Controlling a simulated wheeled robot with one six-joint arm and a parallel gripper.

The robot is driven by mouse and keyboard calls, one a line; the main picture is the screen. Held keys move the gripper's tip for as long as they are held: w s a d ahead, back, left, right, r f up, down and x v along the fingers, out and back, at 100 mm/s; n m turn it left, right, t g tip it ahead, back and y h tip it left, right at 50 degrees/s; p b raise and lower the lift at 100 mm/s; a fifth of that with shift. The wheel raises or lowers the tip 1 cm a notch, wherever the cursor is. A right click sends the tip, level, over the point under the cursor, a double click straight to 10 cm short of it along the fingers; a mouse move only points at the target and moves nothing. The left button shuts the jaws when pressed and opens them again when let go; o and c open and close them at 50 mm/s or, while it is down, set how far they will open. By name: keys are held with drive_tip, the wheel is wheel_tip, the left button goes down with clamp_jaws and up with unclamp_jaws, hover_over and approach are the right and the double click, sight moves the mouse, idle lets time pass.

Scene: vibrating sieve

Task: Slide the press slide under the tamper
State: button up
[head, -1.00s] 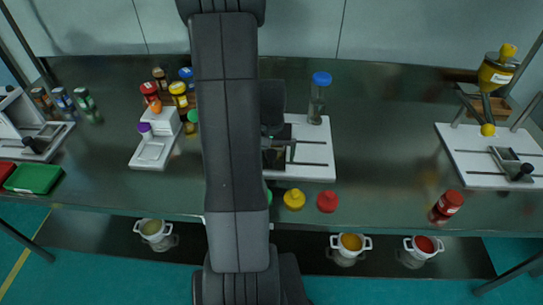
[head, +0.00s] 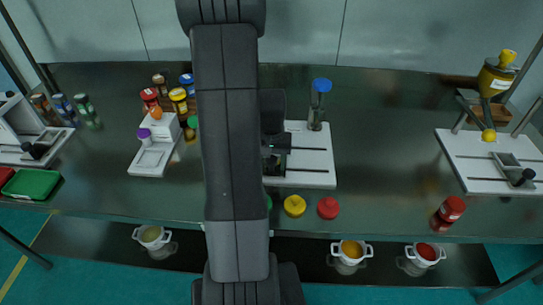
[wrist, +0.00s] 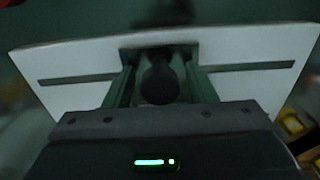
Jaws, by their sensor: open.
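The press slide's black round knob (wrist: 160,85) stands in the middle of the wrist view, over a white slotted base plate (wrist: 75,85). My gripper (wrist: 160,93) is open, with one finger on each side of the knob; I cannot tell whether they touch it. The slide's body is mostly hidden below the knob.
A blue-capped bottle (head: 319,105) stands at the plate's back right. Yellow (head: 295,205) and red (head: 328,207) caps lie in front. A white stand (head: 153,152) and jars are left. Another slotted plate with a yellow hopper (head: 495,80) stands right. Table between is clear.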

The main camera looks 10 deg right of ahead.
drive_tip(key=shift+s+d, duration=0.65)
drive_tip(key=shift+d, duration=1.55)
drive_tip(key=shift+s+d, duration=0.6)
drive_tip(key=shift+d, duration=1.55)
drive_tip(key=shift+s+d, duration=0.65)
drive_tip(key=shift+d, duration=1.55)
drive_tip(key=shift+o, duration=0.4)
drive_tip(key=o, duration=1)
drive_tip(key=shift+r, duration=0.1)
wheel_tip(320, 180, up, 9)
drive_tip(key=p, duration=0.6)
drive_tip(key=shift+p, duration=0.3)
